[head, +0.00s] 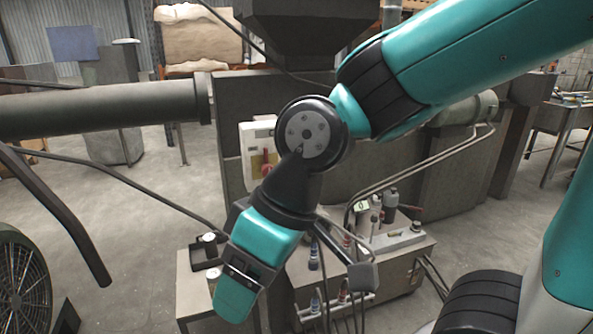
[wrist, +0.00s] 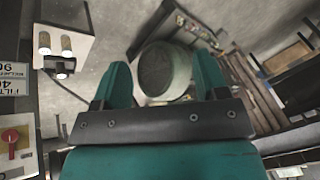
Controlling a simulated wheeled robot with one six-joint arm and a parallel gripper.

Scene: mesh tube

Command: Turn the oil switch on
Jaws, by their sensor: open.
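A light control box (head: 257,148) with a red switch part (head: 266,162) is mounted on the grey machine behind my arm. In the wrist view a red rotary knob (wrist: 11,136) sits on a pale panel at the lower left edge, partly cut off. I cannot tell for sure which of these is the oil switch. My gripper (head: 236,297) points downward in the head view, below and in front of the control box. In the wrist view my gripper (wrist: 162,72) shows two teal fingers spread apart with nothing between them. The knob is left of the fingers, not touching them.
A hydraulic unit (head: 400,240) with hoses and fittings stands right of my gripper. A small grey stand (head: 196,272) is to its left. A long dark pipe (head: 100,110) crosses the left side. In the wrist view a round drum (wrist: 165,72) lies beyond the fingers.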

